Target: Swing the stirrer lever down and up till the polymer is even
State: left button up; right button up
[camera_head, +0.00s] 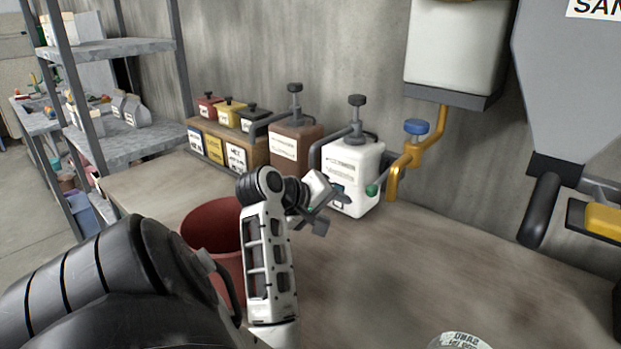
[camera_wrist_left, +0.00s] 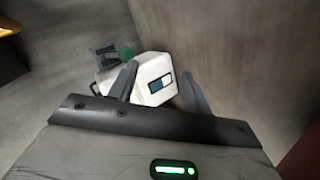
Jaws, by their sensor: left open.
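The white polymer container (camera_head: 362,168) stands on the bench by the wall, with a dark pump knob on top. A green ball (camera_head: 372,190), which looks like the lever's knob, is at its right side. My left gripper (camera_head: 331,211) is open in front of the container's lower left side, apart from the green ball. In the left wrist view the container (camera_wrist_left: 160,68) lies beyond the open fingers (camera_wrist_left: 158,82), and the green ball (camera_wrist_left: 127,54) is past the left finger. A small blue and white window shows on its face. The lever's arm is mostly hidden. My right gripper is not in view.
A brown container (camera_head: 296,146) and small labelled bins (camera_head: 228,112) stand to the left. A yellow pipe with a blue valve (camera_head: 417,127) is close on the right. A red bucket (camera_head: 208,232) is beside my left arm. The bench front (camera_head: 400,265) is largely clear.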

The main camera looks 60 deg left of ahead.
pick_arm(q)
jog(key=s, duration=0.1)
jog(key=s+p, duration=0.1)
jog(key=s, duration=0.1)
jog(key=s+d, duration=0.1)
jog(key=s, duration=0.1)
jog(key=shift+s+f+p, duration=0.15)
jog(key=shift+s+p, duration=0.05)
jog(key=shift+p, duration=0.15)
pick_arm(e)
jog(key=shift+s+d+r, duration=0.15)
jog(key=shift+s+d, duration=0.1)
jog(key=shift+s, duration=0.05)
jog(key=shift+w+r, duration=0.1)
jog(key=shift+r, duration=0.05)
pick_arm(q)
jog(key=shift+p, duration=0.5)
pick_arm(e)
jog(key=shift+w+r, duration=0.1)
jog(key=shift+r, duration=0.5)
